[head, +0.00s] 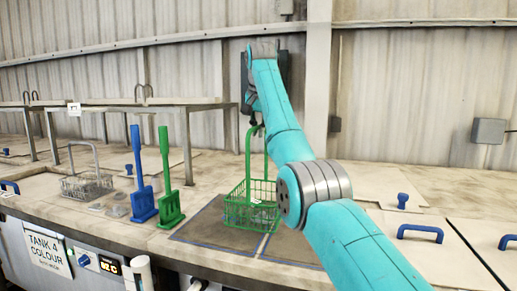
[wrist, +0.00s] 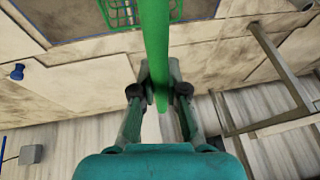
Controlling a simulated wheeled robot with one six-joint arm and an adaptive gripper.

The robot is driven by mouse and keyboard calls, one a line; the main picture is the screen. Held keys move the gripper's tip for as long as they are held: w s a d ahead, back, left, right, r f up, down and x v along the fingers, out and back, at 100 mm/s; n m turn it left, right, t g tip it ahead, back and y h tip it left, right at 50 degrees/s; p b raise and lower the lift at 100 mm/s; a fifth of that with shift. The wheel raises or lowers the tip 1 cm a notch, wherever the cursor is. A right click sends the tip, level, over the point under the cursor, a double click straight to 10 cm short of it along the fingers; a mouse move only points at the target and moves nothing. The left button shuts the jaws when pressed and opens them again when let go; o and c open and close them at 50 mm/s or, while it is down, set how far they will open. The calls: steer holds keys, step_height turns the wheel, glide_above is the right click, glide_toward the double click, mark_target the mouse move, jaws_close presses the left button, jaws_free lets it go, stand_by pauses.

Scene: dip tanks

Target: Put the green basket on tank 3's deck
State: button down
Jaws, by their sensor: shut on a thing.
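The green basket (head: 262,217) is a wire basket with a tall green handle, and something grey lies inside it. In the head view it is upright over a dark, blue-lined panel (head: 212,228) on the counter. I cannot tell whether its base touches the panel. My gripper (head: 256,128) is shut on the top of the handle, partly hidden by my arm. In the wrist view my gripper (wrist: 160,92) has its fingers on both sides of the green handle, and part of the basket (wrist: 119,12) shows at the top edge. No tank 3 label is readable.
A blue paddle (head: 142,203) and a green paddle (head: 171,207) stand left of the basket. A grey wire basket (head: 86,187) sits farther left, behind the "TANK 4 COLOUR" sign (head: 47,252). A metal rack (head: 150,104) stands behind. Lids with blue handles (head: 420,233) lie at right.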

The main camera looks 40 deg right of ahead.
steer(key=shift+f, duration=2.5)
steer(key=c, duration=1.2)
jaws_free()
steer(key=shift+f, duration=0.15)
